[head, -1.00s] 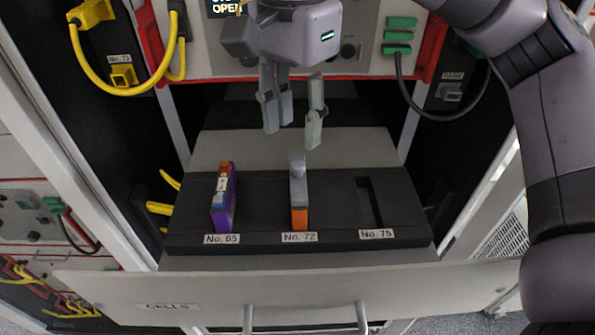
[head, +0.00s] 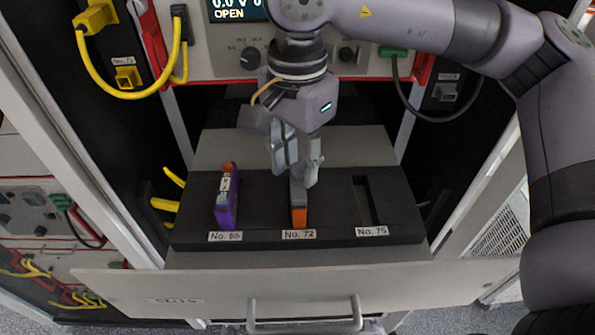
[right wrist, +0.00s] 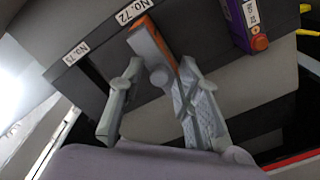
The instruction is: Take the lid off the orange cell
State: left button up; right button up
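The orange cell (head: 299,217) stands upright in the middle slot, labelled No. 72, of the black holder. Its grey lid (head: 298,193) covers its top and has a round knob; in the right wrist view the lid (right wrist: 146,43) and a strip of orange (right wrist: 164,42) show. My right gripper (head: 298,172) points down at the lid, one finger on each side of the knob. In the right wrist view its fingers (right wrist: 160,74) are apart, with a clear gap on the left; whether the right finger touches the lid I cannot tell. My left gripper is out of view.
A purple cell (head: 227,200) stands in slot No. 65 on the left. Slot No. 75 (head: 362,202) is empty. The holder (head: 265,243) sits in a pulled-out drawer (head: 215,290). A panel with a display reading OPEN (head: 230,14) and yellow cables (head: 100,85) is behind.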

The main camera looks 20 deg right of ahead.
grip_shut()
jog(key=shift+r, duration=0.15)
